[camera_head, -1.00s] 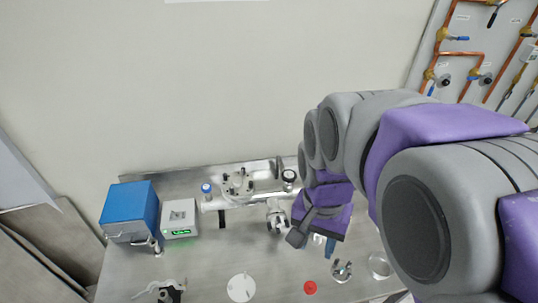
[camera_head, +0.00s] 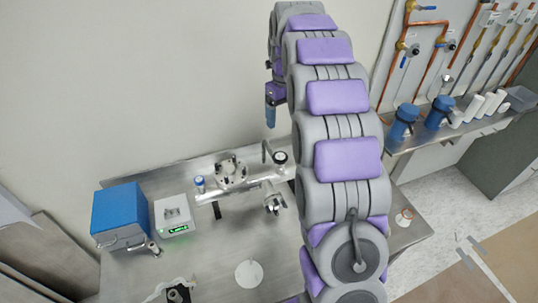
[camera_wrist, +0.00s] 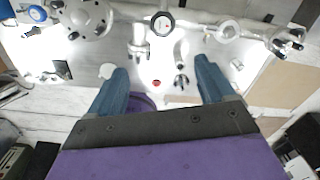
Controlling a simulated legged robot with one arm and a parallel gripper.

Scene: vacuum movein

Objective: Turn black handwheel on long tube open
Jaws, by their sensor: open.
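A pale long tube (camera_head: 235,192) runs above the steel bench, and also crosses the top of the wrist view (camera_wrist: 195,22). A round black-rimmed part with a pale face (camera_head: 281,157) sits on it; it shows at top centre in the wrist view (camera_wrist: 162,22). A dark pronged knob (camera_wrist: 287,42) is at the tube's right end in the wrist view. I cannot tell which is the black handwheel. My gripper (camera_wrist: 162,80) is open and empty, its blue fingers apart below the tube in the picture. In the head view my gripper (camera_head: 270,106) is above the bench, apart from the tube.
A blue box (camera_head: 122,212) and a grey device with a green display (camera_head: 174,216) stand at the bench's left. A round flange (camera_head: 231,170) and a blue-capped part (camera_head: 199,184) are on the tube. Copper pipes (camera_head: 405,50) line the right wall.

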